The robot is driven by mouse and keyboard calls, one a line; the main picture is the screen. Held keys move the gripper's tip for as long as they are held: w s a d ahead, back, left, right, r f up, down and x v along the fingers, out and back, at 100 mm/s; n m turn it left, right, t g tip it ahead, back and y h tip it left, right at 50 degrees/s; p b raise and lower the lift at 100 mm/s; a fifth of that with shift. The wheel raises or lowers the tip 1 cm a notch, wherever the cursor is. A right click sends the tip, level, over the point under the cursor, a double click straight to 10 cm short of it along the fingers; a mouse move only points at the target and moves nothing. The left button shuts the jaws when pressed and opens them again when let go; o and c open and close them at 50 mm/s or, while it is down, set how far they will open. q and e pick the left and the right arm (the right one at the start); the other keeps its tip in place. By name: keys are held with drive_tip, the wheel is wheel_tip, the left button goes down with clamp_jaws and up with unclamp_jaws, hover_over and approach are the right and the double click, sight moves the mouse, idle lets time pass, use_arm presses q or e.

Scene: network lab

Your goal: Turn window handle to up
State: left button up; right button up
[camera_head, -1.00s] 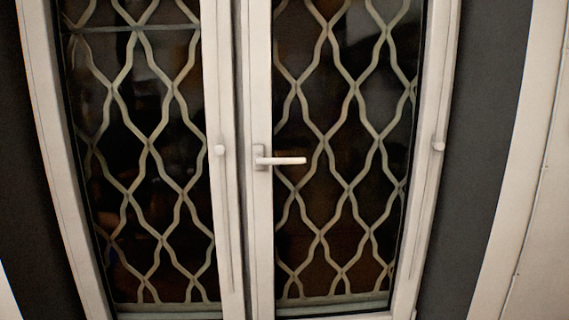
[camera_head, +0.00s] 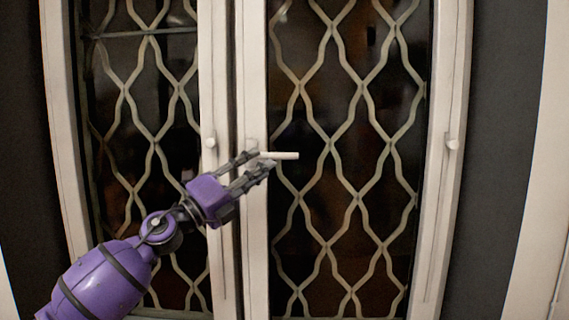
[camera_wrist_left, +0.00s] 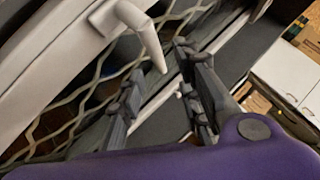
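The window handle (camera_head: 284,155) is a white lever on the frame of the right window panel, lying about horizontal and pointing right. My left gripper (camera_head: 263,160) reaches in from the lower left, its dark fingers at the base end of the lever. In the left wrist view the handle (camera_wrist_left: 150,42) shows beyond the fingertips, and my left gripper (camera_wrist_left: 155,68) has its two fingers apart with a gap between them. The lever's tip points toward that gap. I cannot tell whether a finger touches it. My right gripper is not in view.
The window (camera_head: 252,75) has white frames and dark panes behind a pale wavy grille (camera_head: 325,145). Small white knobs (camera_head: 211,142) sit on the frame. The wrist view shows white cabinets (camera_wrist_left: 285,72) and cardboard boxes (camera_wrist_left: 308,32) at right.

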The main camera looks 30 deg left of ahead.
sight(274, 157)
use_arm(q)
drive_tip(key=p+x, duration=0.1)
drive_tip(key=x, duration=0.5)
drive_tip(key=shift+w+a+r, duration=0.1)
drive_tip(key=shift+a+r, duration=0.05)
drive_tip(key=shift+w+r, duration=0.15)
drive_tip(key=shift+w, duration=0.4)
clamp_jaws()
